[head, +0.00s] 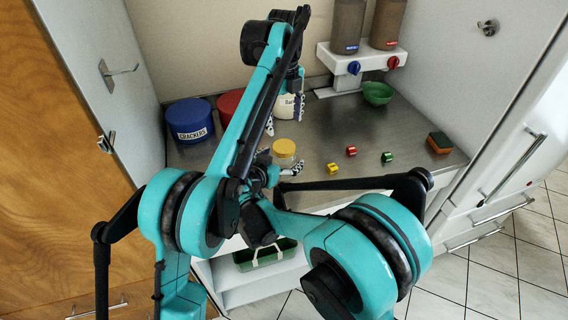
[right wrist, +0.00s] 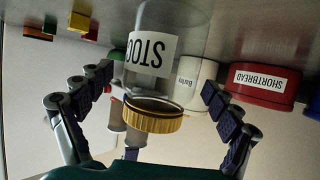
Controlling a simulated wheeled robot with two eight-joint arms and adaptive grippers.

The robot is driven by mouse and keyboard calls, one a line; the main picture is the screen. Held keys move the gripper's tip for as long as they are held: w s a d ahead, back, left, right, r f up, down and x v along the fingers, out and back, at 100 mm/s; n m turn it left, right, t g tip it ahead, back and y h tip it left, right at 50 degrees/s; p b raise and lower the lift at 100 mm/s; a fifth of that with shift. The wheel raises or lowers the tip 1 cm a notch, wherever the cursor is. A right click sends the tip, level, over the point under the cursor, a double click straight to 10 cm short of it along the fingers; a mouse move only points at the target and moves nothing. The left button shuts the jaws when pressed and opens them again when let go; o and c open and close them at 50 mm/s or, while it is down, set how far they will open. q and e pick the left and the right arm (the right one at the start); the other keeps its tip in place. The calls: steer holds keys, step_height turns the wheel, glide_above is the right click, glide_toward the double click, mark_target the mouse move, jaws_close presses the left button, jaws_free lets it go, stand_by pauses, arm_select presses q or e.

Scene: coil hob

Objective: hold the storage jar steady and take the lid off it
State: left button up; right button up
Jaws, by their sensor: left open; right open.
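The storage jar (head: 284,160) is clear glass with a yellow lid (head: 284,147) on top, standing on the metal counter. In the right wrist view, which is upside down, the jar (right wrist: 183,45) has a white label starting "STOC", and its ribbed golden lid (right wrist: 153,117) sits at its mouth. My right gripper (head: 278,165) is open at the jar, partly hidden by my arm; in its wrist view the fingers (right wrist: 158,80) stand apart on either side of the jar, with gaps visible. My left gripper (head: 284,118) is open and empty, above and behind the lid, fingers pointing down.
Behind stand a blue crackers tin (head: 190,119), a red shortbread tin (right wrist: 262,83) and a white Barley canister (right wrist: 194,84).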

mark_target(284, 145)
steer(key=shift+w+d+f, duration=0.2)
steer(key=shift+w, duration=0.2)
jaws_close()
arm_select(q)
steer(key=m, duration=0.3)
steer(key=shift+m, duration=0.4)
steer(key=shift+f, duration=0.2)
steer(key=shift+m, duration=0.3)
step_height(284, 145, down, 8)
steer(key=shift+r, duration=0.2)
